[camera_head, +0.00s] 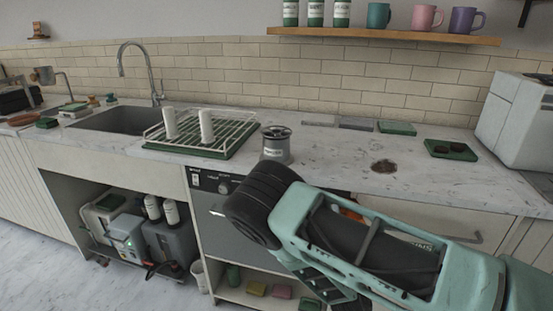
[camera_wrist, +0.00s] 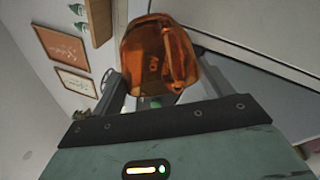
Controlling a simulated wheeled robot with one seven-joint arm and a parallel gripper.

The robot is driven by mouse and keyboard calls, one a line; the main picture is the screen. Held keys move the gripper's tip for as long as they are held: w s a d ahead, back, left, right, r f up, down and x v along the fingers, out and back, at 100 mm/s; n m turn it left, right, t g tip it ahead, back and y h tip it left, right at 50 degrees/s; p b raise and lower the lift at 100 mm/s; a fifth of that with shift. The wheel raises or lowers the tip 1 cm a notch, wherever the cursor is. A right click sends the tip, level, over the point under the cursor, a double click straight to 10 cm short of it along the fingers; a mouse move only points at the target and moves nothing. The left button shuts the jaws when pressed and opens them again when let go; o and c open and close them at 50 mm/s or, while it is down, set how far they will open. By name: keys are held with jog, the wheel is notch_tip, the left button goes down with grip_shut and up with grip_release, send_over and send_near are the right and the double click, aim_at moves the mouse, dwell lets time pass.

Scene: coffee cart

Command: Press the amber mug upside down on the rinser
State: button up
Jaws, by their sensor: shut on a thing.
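The amber mug (camera_wrist: 150,55) is translucent orange, with its handle on the right side in the wrist view. My gripper (camera_wrist: 158,80) is shut on it, one finger on each side. In the head view only a small orange patch of the mug (camera_head: 350,213) shows past my arm, which hides the gripper. I cannot tell which way the mug's mouth faces. A short metal cylinder with a label (camera_head: 276,146), which looks like the rinser, stands on the counter right of the drying rack. The mug is apart from it.
A green drying rack (camera_head: 218,150) with two white upright items is left of the cylinder. A sink (camera_head: 120,121) with a tall faucet lies further left. A dark stain (camera_head: 384,166), a green tray (camera_head: 450,150) and a grey machine (camera_head: 515,118) are to the right. A shelf (camera_head: 385,35) holds mugs above.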

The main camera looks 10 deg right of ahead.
jog(key=n+t+y+b, duration=0.1)
jog(key=n+y+b, duration=0.1)
jog(key=n, duration=0.3)
jog(key=n+t+y+b, duration=0.1)
jog(key=n+y+b, duration=0.1)
jog(key=n, duration=0.4)
jog(key=n+t+y+b, duration=0.1)
jog(key=n+y+b, duration=0.2)
jog(key=n+b, duration=0.1)
jog(key=shift+n+t, duration=0.3)
jog(key=shift+n, duration=0.4)
